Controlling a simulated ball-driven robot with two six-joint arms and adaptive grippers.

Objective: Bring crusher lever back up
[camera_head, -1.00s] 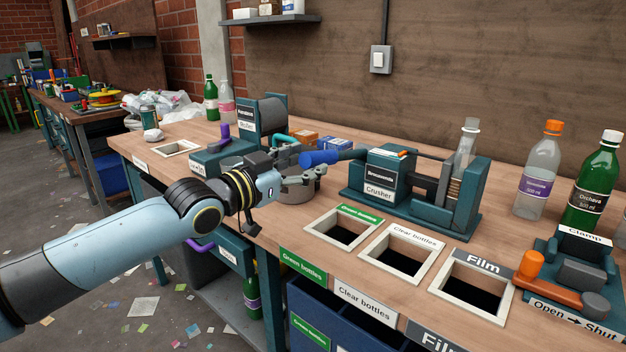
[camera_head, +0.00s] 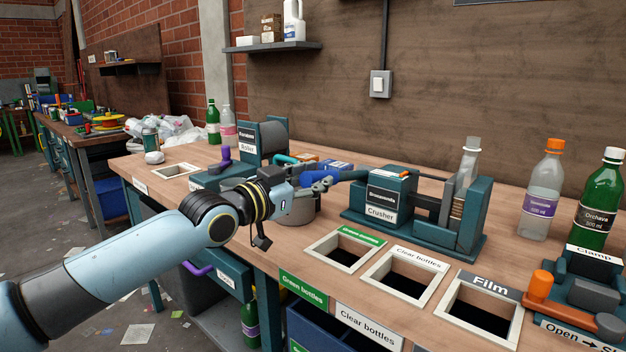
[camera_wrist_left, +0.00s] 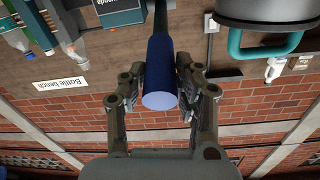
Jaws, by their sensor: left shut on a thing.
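The crusher (camera_head: 388,190) is a dark teal machine on the bench, with a clear bottle (camera_head: 467,165) standing in its right end. Its lever has a blue grip (camera_head: 318,178) and sticks out to the left, about level. My left gripper (camera_head: 312,185) is at the lever's end. In the left wrist view my left gripper (camera_wrist_left: 162,95) has its two fingers on either side of the blue grip (camera_wrist_left: 161,75), shut on it. The grip is partly hidden by the fingers in the head view. My right gripper is not in view.
Three bench openings labelled green bottles (camera_head: 345,252), clear bottles (camera_head: 404,275) and film (camera_head: 482,310) lie in front of the crusher. A clamp (camera_head: 590,280), an orange-capped bottle (camera_head: 541,190) and a green bottle (camera_head: 598,205) stand at the right. A grey pot (camera_head: 293,210) stands behind my gripper.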

